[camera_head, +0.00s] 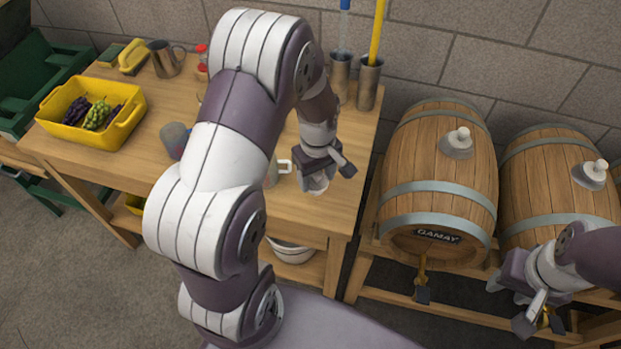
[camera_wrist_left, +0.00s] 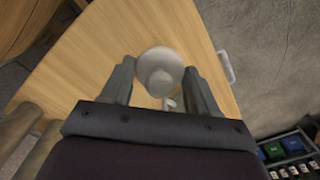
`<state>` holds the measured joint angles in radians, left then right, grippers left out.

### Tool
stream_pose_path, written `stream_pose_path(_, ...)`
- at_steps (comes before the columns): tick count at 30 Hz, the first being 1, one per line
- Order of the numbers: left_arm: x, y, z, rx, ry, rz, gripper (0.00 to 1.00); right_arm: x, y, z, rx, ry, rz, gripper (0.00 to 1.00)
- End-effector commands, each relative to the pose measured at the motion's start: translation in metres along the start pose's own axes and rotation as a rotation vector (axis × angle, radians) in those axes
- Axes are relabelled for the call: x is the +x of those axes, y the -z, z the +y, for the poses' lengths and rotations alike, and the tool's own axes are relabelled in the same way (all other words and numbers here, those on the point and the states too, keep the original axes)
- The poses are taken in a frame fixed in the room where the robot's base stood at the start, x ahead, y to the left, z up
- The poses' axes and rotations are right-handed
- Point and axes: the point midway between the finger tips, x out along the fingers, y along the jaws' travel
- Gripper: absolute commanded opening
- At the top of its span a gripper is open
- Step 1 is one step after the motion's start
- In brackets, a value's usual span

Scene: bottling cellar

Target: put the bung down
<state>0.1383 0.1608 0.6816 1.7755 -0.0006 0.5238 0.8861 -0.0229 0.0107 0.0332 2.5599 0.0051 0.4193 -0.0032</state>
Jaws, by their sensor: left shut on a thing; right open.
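My left gripper (camera_head: 329,172) is shut on a pale grey bung (camera_head: 316,185), over the right part of the wooden table (camera_head: 335,215). In the left wrist view the bung (camera_wrist_left: 160,60) sits between the two fingers, its wide round part and smaller knob showing. Whether it touches the table top, I cannot tell. My right gripper (camera_head: 511,304) is open and empty, low in front of the right barrel (camera_head: 550,205).
The Gamay barrel (camera_head: 437,170) stands right of the table; both barrels have pale bungs on top. A pale mug (camera_head: 272,172) is close left of my left gripper. Metal holders (camera_head: 368,85) stand behind it. A yellow crate (camera_head: 90,115) of grapes is far left.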

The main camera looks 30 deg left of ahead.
Motion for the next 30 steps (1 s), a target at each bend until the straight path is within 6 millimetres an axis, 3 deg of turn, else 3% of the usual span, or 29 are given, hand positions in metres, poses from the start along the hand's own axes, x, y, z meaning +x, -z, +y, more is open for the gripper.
stream_pose_path(9,0.043,0.0,-0.006,0.003,0.0,0.0,0.3,-0.003,0.0,0.0,0.0,0.0,0.0,0.43)
stream_pose_path(20,0.048,0.0,-0.005,0.003,0.0,0.0,0.3,0.0,0.0,0.0,0.0,0.0,0.0,0.43)
stream_pose_path(21,0.047,0.0,-0.005,0.003,0.0,0.0,0.73,-0.001,0.0,0.0,0.0,0.0,0.0,0.43)
stream_pose_path(22,0.047,0.0,-0.005,0.003,0.0,0.0,0.82,-0.001,0.0,0.0,0.0,0.0,0.0,0.43)
stream_pose_path(30,0.046,0.0,-0.005,0.003,0.0,0.0,0.85,-0.001,0.0,0.0,0.0,0.0,0.0,0.43)
